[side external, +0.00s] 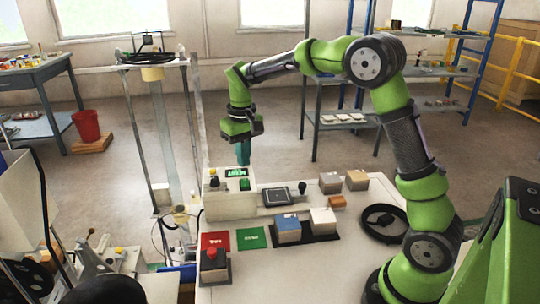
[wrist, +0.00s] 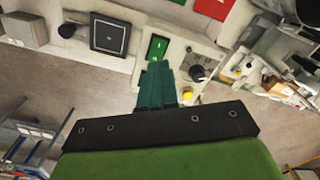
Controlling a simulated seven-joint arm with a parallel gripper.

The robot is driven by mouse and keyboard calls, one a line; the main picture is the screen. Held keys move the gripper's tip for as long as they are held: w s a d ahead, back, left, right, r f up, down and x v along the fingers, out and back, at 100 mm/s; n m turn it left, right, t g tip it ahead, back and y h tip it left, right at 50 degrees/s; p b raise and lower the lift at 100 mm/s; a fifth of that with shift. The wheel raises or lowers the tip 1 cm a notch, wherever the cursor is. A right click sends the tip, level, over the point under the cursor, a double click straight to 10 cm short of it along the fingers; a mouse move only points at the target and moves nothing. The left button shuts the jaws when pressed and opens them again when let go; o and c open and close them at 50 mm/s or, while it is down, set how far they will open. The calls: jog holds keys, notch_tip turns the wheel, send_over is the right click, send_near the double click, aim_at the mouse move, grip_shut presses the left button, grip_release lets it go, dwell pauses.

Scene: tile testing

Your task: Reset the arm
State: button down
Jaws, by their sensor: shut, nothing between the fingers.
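My gripper (side external: 243,160) has teal fingers, and they are together with nothing between them. In the side external view it points down from my arm, close above the back of a white control box (side external: 230,204). I cannot tell whether it touches the box. In the wrist view the shut fingers (wrist: 158,68) point toward the box's green screen (wrist: 158,47). A black knob (wrist: 197,73) is just right of the fingers. The green screen also shows in the side external view (side external: 236,173).
The white table holds a black square plate (side external: 277,196), a red tile (side external: 215,241), a green tile (side external: 251,238), a blue-topped block (side external: 288,229), a white-topped block (side external: 322,220), a red-button box (side external: 214,265) and a black ring (side external: 384,222). A glass column (side external: 167,140) stands left.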

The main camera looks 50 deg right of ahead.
jog(key=s+a+r+t, duration=0.2)
jog(key=s, duration=0.5)
jog(key=s+a+r+t+y, duration=0.1)
jog(key=s+a+r+t, duration=0.1)
jog(key=s, duration=0.6)
jog(key=s+a+r+t+y, duration=0.1)
jog(key=s+a+r+t, duration=0.2)
jog(key=s, duration=0.4)
jog(key=shift+s+a+r+m, duration=0.2)
jog(key=shift+a+m, duration=0.1)
jog(key=shift+m, duration=0.1)
jog(key=shift+f, duration=0.1)
jog(key=n+g+h, duration=0.1)
jog(key=g+h, duration=0.1)
jog(key=g, duration=0.5)
send_near(245, 185)
jog(key=shift+w+d+f, duration=0.1)
jog(key=shift+f, duration=2.65)
